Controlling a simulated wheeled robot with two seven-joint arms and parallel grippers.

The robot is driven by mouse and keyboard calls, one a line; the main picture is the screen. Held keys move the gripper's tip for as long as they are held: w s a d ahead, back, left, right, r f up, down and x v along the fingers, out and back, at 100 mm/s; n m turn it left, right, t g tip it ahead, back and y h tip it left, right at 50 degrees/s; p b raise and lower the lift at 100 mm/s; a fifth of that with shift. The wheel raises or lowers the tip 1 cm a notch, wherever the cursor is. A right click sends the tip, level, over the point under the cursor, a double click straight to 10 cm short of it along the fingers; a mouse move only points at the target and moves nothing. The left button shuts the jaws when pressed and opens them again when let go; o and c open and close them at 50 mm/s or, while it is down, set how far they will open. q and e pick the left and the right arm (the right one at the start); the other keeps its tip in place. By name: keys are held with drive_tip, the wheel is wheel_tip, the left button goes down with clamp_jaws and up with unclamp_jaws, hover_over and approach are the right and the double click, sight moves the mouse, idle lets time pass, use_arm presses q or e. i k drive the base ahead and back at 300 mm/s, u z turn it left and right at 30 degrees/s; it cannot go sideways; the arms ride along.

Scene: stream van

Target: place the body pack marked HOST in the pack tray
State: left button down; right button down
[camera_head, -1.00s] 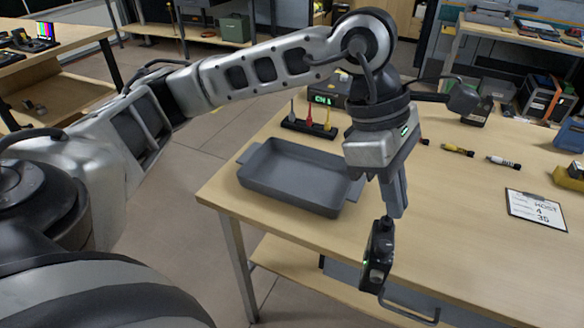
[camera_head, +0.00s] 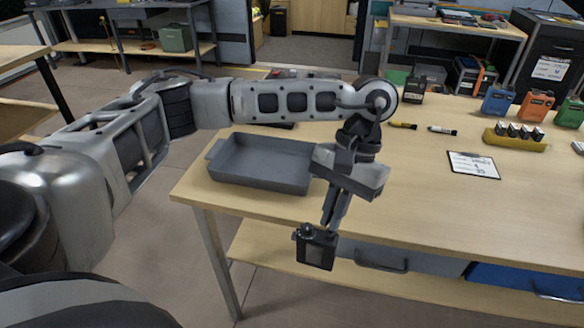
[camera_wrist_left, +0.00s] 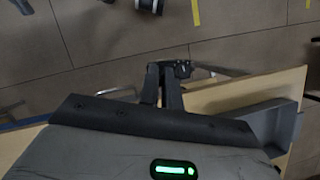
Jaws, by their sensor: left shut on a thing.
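My left gripper (camera_head: 330,222) is shut on a small black body pack (camera_head: 316,250), which hangs below the fingers in front of the table's near edge. In the left wrist view the fingers (camera_wrist_left: 163,82) are close together, with a dark part of the pack (camera_wrist_left: 182,68) at their tips. No marking on the pack can be read. The grey pack tray (camera_head: 255,184) lies on the table, left of the gripper, and looks empty. Its edge also shows at the right of the left wrist view (camera_wrist_left: 285,125). My right gripper is not in view.
A clipboard (camera_head: 473,166) lies on the wooden table (camera_head: 410,205). Two marker-like sticks (camera_head: 442,130) lie behind it. A yellow holder (camera_head: 515,142) and orange and blue packs (camera_head: 534,107) stand at the right.

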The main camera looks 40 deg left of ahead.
sight(265, 168)
drive_tip(key=z, duration=1.7)
drive_tip(key=k, duration=1.05)
drive_tip(key=u, duration=1.9)
